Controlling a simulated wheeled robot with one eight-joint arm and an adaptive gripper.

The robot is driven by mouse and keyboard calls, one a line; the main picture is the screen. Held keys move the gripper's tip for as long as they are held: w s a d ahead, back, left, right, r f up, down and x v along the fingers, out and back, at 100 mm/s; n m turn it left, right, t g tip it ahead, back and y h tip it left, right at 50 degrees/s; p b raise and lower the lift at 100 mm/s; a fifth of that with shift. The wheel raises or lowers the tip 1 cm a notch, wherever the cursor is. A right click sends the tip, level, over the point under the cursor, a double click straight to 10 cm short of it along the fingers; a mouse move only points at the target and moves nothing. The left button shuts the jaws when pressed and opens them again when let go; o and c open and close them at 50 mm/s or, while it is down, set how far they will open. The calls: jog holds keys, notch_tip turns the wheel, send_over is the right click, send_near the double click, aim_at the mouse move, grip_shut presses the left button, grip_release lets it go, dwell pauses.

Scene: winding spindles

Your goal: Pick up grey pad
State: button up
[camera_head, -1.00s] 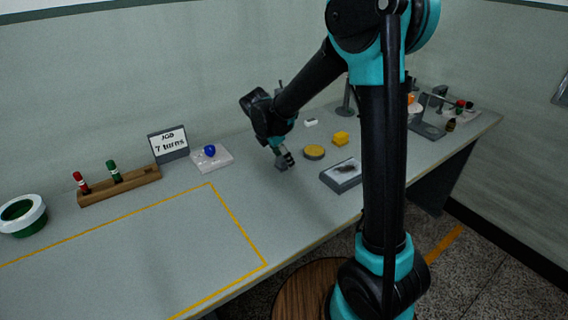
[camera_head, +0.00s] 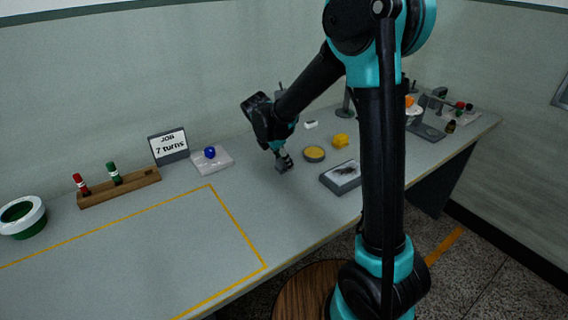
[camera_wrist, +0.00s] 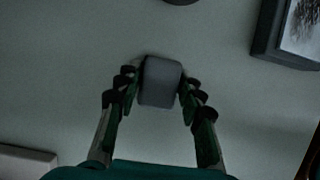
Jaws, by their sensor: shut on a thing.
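The grey pad (camera_wrist: 160,82) is a small block with rounded edges, seen in the middle of the wrist view. My gripper (camera_wrist: 159,92) is shut on it, with one finger against each side. In the head view my gripper (camera_head: 284,160) points down close to the table, left of the round yellow-topped dish. The pad (camera_head: 283,168) shows there only as a small grey patch at the fingertips. I cannot tell whether the pad touches the table or hangs just above it.
A grey tray with a dark-smudged picture (camera_head: 343,176) lies right of my gripper. A white pad with a blue ball (camera_head: 210,152) lies to the left. The yellow-outlined table area (camera_head: 150,245) is clear.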

jog(key=shift+r, duration=0.1)
notch_tip(320, 180, up, 20)
dwell(0.5)
jog(key=o, duration=0.4)
jog(key=c, duration=0.3)
jog(key=shift+f, duration=0.2)
